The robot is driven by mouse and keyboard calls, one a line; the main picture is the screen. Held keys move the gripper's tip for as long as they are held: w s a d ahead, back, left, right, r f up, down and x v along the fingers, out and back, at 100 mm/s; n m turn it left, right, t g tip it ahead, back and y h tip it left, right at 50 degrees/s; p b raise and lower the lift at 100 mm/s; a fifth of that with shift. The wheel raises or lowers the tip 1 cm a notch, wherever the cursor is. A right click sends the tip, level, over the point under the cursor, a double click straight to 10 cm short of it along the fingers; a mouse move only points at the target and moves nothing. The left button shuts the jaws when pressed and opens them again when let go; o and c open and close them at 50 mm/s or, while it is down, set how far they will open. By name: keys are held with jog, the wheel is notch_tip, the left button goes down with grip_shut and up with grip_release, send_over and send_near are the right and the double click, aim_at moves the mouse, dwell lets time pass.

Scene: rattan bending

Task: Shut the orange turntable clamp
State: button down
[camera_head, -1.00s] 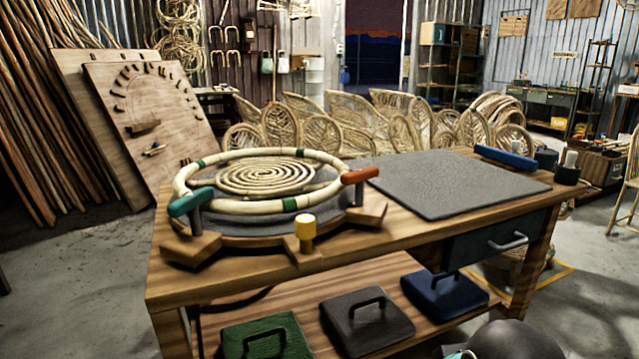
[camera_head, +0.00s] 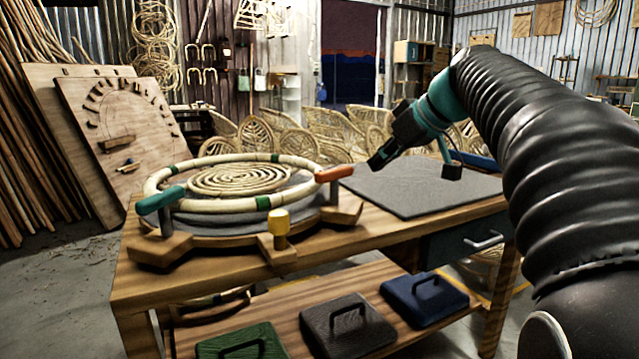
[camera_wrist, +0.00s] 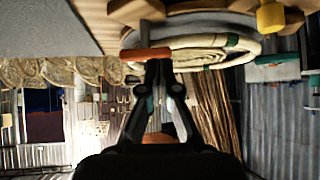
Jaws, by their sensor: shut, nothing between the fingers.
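The orange clamp (camera_head: 334,174) is a lever at the right edge of the turntable (camera_head: 230,222), pointing outward to the right from the rattan ring. In the wrist view, which is upside down, the orange clamp (camera_wrist: 146,54) lies just beyond the fingertips. My gripper (camera_head: 372,168) is shut and empty, a short way right of the lever's free end in the head view. It also shows in the wrist view (camera_wrist: 158,66), with its tips close to the lever; I cannot tell whether they touch. The clamp's base is partly hidden behind the ring.
The rattan ring (camera_head: 215,206) with a coil inside sits on the turntable. A teal clamp (camera_head: 161,200) is at its left, and a yellow knob (camera_head: 279,222) at its front. A bare grey mat (camera_head: 425,190) lies to the right on the workbench (camera_head: 350,240).

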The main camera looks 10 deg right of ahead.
send_near(334, 187)
jog(key=w+a+f, duration=0.1)
jog(key=a+f, duration=0.2)
jog(key=shift+w+a+f, duration=0.1)
jog(key=shift+w+a, duration=0.35)
jog(key=shift+w, duration=0.2)
jog(key=shift+d, duration=0.1)
